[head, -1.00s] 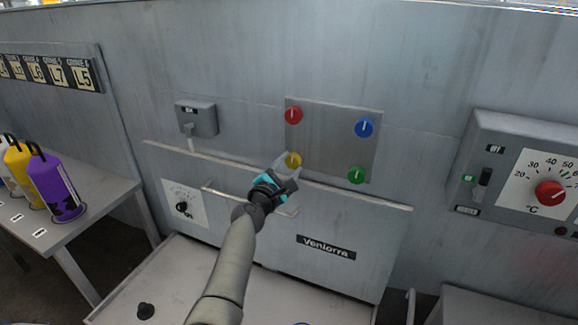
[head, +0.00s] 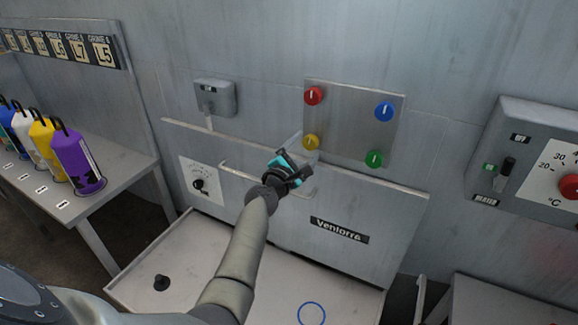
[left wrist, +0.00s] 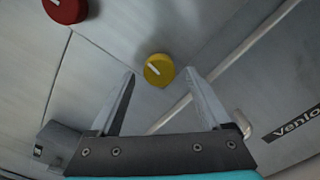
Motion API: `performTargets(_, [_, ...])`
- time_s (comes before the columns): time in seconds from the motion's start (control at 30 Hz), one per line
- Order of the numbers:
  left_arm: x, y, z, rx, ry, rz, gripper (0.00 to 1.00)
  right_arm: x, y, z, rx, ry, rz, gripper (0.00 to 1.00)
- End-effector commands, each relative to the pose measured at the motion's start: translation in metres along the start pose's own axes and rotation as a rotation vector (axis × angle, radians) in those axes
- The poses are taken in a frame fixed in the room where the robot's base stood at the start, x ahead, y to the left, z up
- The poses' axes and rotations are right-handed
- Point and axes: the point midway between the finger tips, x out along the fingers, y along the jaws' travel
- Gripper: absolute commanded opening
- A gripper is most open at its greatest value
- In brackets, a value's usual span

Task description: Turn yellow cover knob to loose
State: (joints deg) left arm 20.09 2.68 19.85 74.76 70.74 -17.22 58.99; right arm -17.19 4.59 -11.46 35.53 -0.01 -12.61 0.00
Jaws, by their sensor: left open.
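The yellow cover knob (head: 311,142) sits at the lower left corner of a square metal cover plate (head: 350,122) on the wall. It has a white pointer line. In the left wrist view the yellow knob (left wrist: 159,70) lies ahead, between the lines of the two fingers. My left gripper (head: 296,148) is just below and left of the knob in the head view. Its fingers (left wrist: 160,85) are open, with nothing between them, and I see no contact with the knob. My right gripper is not in view.
Red (head: 313,96), blue (head: 384,111) and green (head: 375,158) knobs hold the plate's other corners. A panel with a bar handle (head: 240,175) lies below. A grey switch box (head: 215,97) is at left, a heater panel (head: 540,155) at right. Coloured bottles (head: 77,160) stand on the left table.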

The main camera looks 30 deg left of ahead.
Motion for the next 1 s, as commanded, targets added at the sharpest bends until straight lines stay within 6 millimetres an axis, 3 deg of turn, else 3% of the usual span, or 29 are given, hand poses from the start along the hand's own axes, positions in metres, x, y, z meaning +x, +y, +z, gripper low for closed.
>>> performTargets(0.27, [-0.045,0.001,0.001,-0.001,0.002,-0.001,0.81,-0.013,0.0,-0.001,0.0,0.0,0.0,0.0])
performTargets(0.7, [-0.118,0.0,0.0,0.0,0.002,-0.001,0.81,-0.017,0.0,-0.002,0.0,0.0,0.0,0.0])
performTargets(1.0, [-0.14,0.0,0.0,-0.002,0.0,0.0,0.81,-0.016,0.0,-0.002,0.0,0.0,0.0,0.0])
